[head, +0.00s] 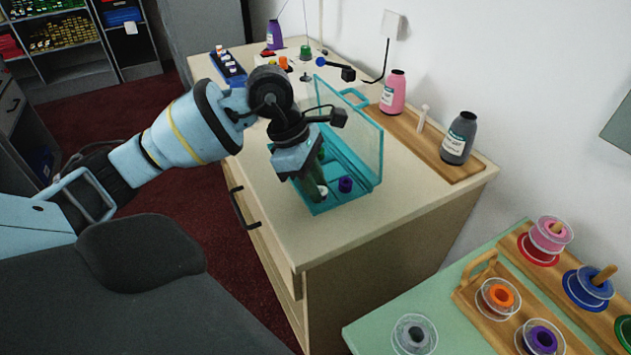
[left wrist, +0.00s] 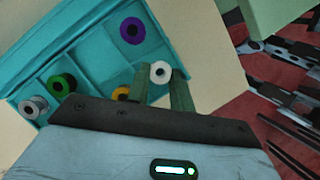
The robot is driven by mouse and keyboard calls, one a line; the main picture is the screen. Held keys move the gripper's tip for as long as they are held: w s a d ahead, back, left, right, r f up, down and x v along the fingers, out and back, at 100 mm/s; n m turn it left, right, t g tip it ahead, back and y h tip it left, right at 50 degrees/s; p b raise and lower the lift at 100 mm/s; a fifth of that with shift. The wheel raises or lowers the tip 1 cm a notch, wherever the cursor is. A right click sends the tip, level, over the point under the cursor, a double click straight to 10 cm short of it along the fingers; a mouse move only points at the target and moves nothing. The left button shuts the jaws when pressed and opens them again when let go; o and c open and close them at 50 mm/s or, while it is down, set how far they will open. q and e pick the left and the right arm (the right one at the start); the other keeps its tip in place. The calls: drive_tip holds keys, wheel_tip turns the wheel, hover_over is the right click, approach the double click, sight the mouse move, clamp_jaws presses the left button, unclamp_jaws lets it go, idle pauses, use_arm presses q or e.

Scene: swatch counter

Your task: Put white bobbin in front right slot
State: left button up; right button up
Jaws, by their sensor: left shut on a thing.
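My left gripper (head: 319,184) points down over the near end of a teal slotted box (head: 352,170) with its clear lid standing open. It is shut on the white bobbin (head: 323,191), which also shows between the two green fingertips in the left wrist view (left wrist: 160,72). The bobbin is at the box's edge; I cannot tell whether it is inside a slot or above it. A purple bobbin (head: 345,184) sits in a neighbouring slot. The left wrist view also shows a green bobbin (left wrist: 62,85), a grey bobbin (left wrist: 34,107) and a partly hidden yellow bobbin (left wrist: 121,93) in other slots. My right gripper is out of view.
The box stands on a wooden counter (head: 395,215) with bare top around its near side. A wooden tray (head: 455,171) with a pink bottle (head: 393,92) and a grey bottle (head: 458,138) lies behind. A green table (head: 455,288) with several spools is at lower right.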

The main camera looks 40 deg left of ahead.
use_arm(q)
drive_tip(key=shift+f, duration=0.2)
drive_tip(key=o, duration=0.6)
drive_tip(key=shift+o, duration=0.2)
drive_tip(key=shift+r, duration=0.1)
drive_tip(key=v, duration=1.2)
drive_tip(key=shift+s+a+r, duration=0.1)
